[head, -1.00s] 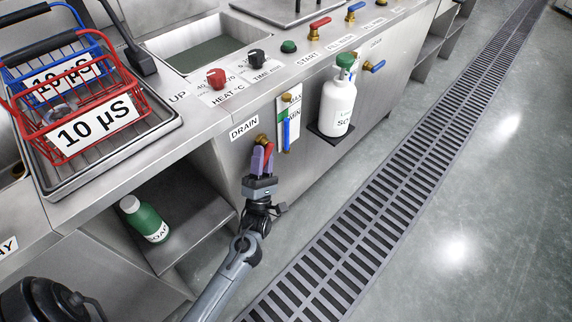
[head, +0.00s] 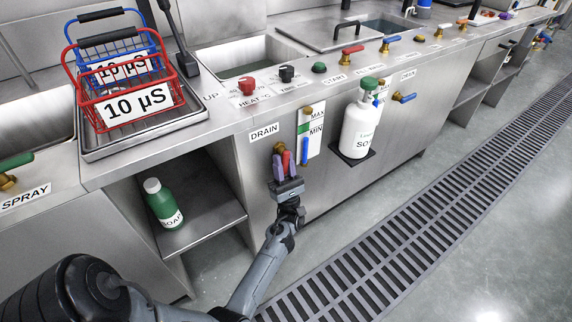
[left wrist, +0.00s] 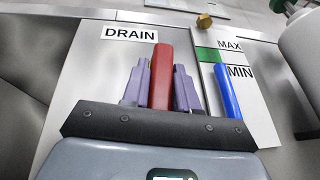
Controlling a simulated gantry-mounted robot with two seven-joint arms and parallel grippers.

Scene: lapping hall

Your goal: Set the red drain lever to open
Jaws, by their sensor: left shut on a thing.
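The red drain lever (left wrist: 160,78) sits under the DRAIN label on the front panel of the sink unit. In the head view the lever (head: 285,158) hangs down from a brass valve (head: 279,148). My left gripper (head: 284,168) has its purple fingers on both sides of the lever, shut on it. In the left wrist view the fingers (left wrist: 161,85) flank the red handle, which runs roughly upright in the picture. The brass pivot is hidden in the wrist view. My right gripper is not in view.
A blue-handled level gauge (head: 305,150) is close to the right of the lever. A white bottle (head: 358,130) stands on a bracket further right. A green soap bottle (head: 163,203) is on the shelf at left. The floor by the grating (head: 420,215) is clear.

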